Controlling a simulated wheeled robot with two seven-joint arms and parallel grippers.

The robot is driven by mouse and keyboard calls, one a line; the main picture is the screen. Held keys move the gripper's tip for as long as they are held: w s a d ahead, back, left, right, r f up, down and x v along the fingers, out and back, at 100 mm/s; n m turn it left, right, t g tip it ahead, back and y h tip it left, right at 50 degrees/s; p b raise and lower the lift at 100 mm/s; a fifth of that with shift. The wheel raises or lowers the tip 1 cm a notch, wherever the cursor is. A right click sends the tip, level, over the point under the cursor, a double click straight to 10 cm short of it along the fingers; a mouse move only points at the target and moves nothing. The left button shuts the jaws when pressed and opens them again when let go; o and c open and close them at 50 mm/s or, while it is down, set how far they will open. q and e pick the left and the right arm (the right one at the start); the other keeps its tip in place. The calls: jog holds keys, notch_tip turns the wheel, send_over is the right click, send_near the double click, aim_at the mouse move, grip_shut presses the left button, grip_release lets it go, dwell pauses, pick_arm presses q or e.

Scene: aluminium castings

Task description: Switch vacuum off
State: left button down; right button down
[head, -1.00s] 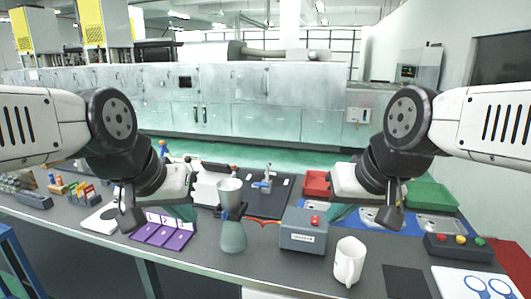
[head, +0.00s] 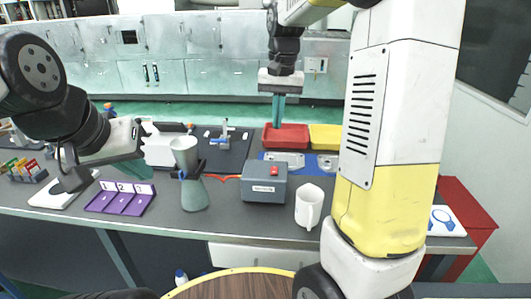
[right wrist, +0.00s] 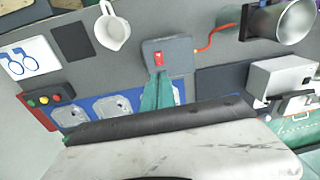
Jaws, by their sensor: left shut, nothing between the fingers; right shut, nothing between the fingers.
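The grey vacuum box (head: 262,190) stands on the table near its middle, with a red rocker switch (head: 274,171) on its top. The box (right wrist: 180,49) and its red switch (right wrist: 159,59) also show in the right wrist view. My right gripper (head: 279,123) is shut and empty, pointing down, up and behind the box in the head view. In the right wrist view its teal fingertips (right wrist: 159,76) appear just below the switch; the gap between them cannot be told. My left gripper (head: 142,172) is shut and empty over the left part of the table. The switch's exact position is unclear.
A flask with a funnel (head: 193,190) stands left of the box, with a red hose (head: 222,176) between them. A white mug (head: 308,207) stands to its right. Red (head: 286,137) and yellow (head: 325,137) trays lie behind. A purple holder (head: 121,203) is at left.

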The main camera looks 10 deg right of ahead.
aim_at(274, 168)
jog(key=shift+w+f+g, duration=0.15)
jog(key=shift+w+f, duration=0.35)
jog(key=shift+w, duration=0.25)
jog(key=shift+w+f+g, duration=0.15)
jog(key=shift+w+f, duration=0.3)
jog(key=shift+w, duration=0.3)
notch_tip(274, 168, down, 14)
